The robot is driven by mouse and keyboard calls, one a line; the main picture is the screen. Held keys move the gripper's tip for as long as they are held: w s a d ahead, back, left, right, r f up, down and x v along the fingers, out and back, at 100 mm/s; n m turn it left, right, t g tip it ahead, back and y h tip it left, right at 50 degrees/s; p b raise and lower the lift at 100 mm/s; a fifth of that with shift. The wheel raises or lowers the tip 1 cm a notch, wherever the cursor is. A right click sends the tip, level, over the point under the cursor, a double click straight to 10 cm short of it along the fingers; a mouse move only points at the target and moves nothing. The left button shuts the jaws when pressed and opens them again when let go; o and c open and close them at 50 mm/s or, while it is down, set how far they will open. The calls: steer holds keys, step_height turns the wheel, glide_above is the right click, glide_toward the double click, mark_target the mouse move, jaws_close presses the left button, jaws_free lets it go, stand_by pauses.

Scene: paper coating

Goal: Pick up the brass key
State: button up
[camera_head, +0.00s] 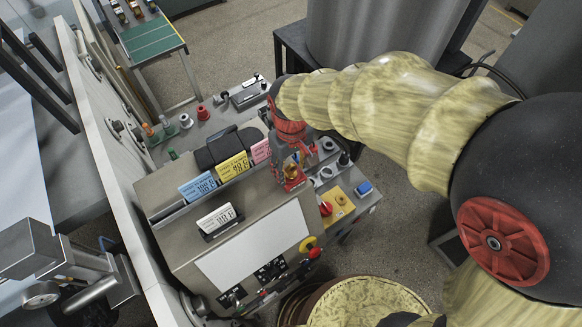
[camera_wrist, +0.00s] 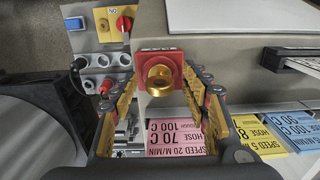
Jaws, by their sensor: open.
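The brass key (camera_wrist: 159,77) shows in the wrist view as a gold ring-shaped head on a red block (camera_wrist: 150,56). In the head view the brass key (camera_head: 291,171) is small, at the edge of the grey console and partly hidden by my gripper. My gripper (camera_head: 289,158) is open and comes down over the key from above. In the wrist view the fingers of my gripper (camera_wrist: 161,84) stand on either side of the key, with gaps visible. I cannot tell whether either finger touches the red block.
The grey console (camera_head: 163,203) carries blue, yellow and pink cards beside the key. A white card (camera_head: 216,219) stands on its top. A yellow panel (camera_head: 339,205) with a red knob (camera_head: 326,209) lies to the right. A white wall (camera_head: 108,150) runs along the left.

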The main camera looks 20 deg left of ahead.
steer(key=shift+f, duration=0.1)
steer(key=shift+c, duration=1.3)
jaws_close()
